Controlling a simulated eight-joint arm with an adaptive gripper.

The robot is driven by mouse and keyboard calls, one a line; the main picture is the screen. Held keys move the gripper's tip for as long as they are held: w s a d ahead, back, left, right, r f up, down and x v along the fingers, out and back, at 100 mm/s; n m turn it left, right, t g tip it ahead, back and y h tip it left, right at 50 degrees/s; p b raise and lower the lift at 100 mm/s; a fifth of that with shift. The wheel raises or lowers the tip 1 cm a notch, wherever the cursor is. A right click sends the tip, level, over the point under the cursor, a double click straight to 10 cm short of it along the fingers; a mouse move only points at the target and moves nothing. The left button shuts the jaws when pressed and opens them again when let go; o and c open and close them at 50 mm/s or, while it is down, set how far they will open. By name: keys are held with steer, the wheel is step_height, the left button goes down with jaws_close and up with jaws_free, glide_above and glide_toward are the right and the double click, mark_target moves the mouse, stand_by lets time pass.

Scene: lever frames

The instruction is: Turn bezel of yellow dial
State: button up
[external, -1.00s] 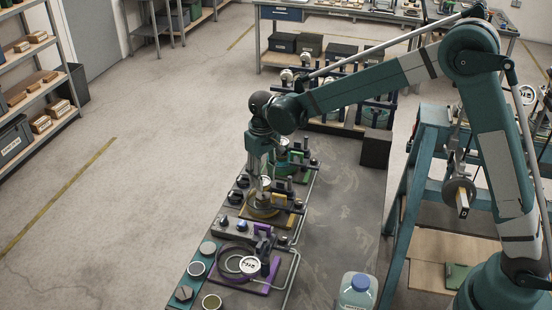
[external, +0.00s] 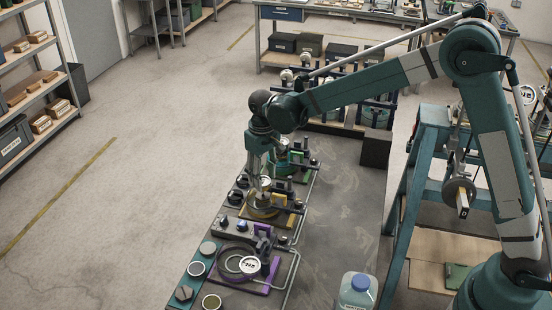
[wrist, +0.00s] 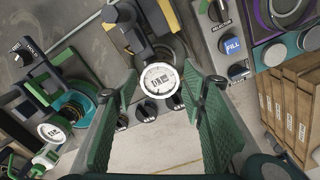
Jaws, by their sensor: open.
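The yellow dial (external: 262,207) is a round unit with a yellow base, among a row of dials on the bench's left side. In the wrist view its white face (wrist: 160,79) shows near the middle, with a yellow and dark bracket (wrist: 133,40) behind it. My gripper (external: 261,187) points down right over the yellow dial. In the wrist view my gripper (wrist: 161,88) has its two green fingers apart, one on each side of the white face. I cannot tell whether the fingers touch the bezel.
A purple dial (external: 272,284) stands in front of the yellow one, and a green dial (external: 284,165) behind it. Dark knobs (wrist: 146,110) sit close by the yellow dial. A bottle with a blue cap (external: 358,291) stands at the bench's front right. The bench middle is clear.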

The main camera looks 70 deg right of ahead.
mark_target(265, 183)
step_height(265, 183, up, 12)
steer(key=shift+f, duration=0.15)
stand_by(0.5)
stand_by(0.5)
steer(key=s+a+r+n+t+b, duration=0.2)
steer(key=s+a+r, duration=0.2)
steer(key=s+a, duration=0.5)
steer(key=s+a+r+n+t+b, duration=0.1)
steer(key=s+a+r+t+b, duration=0.15)
steer(key=s+a, duration=0.75)
steer(key=s+a+f+n+t, duration=0.1)
steer(key=s+a+f, duration=0.1)
steer(key=s, duration=0.5)
steer(key=s+a+f+n+b, duration=0.1)
steer(key=s+f, duration=0.3)
steer(key=s, duration=0.4)
steer(key=s+a+f+t+b, duration=0.1)
steer(key=s+a+f, duration=0.1)
steer(key=s, duration=0.5)
steer(key=shift+s+a+f+n+t, duration=0.35)
steer(key=shift+a+f+n, duration=0.05)
steer(key=shift+a, duration=0.45)
